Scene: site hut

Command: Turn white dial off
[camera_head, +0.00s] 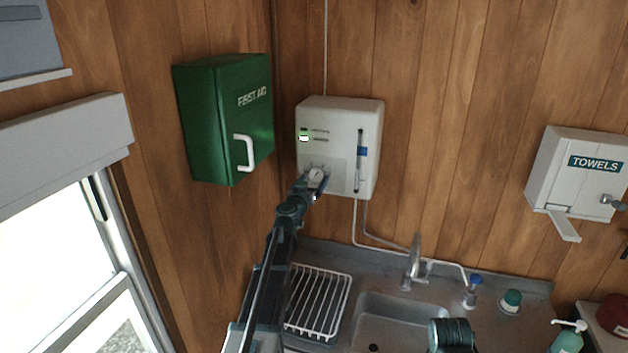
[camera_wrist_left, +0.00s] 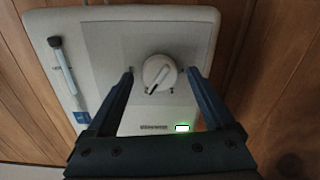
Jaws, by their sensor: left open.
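The white dial (camera_head: 316,174) is on the lower left front of a white wall box (camera_head: 345,115). In the left wrist view the dial (camera_wrist_left: 160,70) is large and round, with a ridge slanting from lower left to upper right and a dark mark at its lower-left end. A green light (camera_head: 304,138) glows on the box; it also shows in the left wrist view (camera_wrist_left: 182,128). My left gripper (camera_head: 317,185) is open at the dial, its fingers one on each side in the left wrist view, with visible gaps. Contact cannot be told.
A green first aid cabinet (camera_head: 225,120) hangs left of the box. Below are a dish rack (camera_head: 318,302), sink and tap (camera_head: 412,262). A towel dispenser (camera_head: 575,185) hangs at the right.

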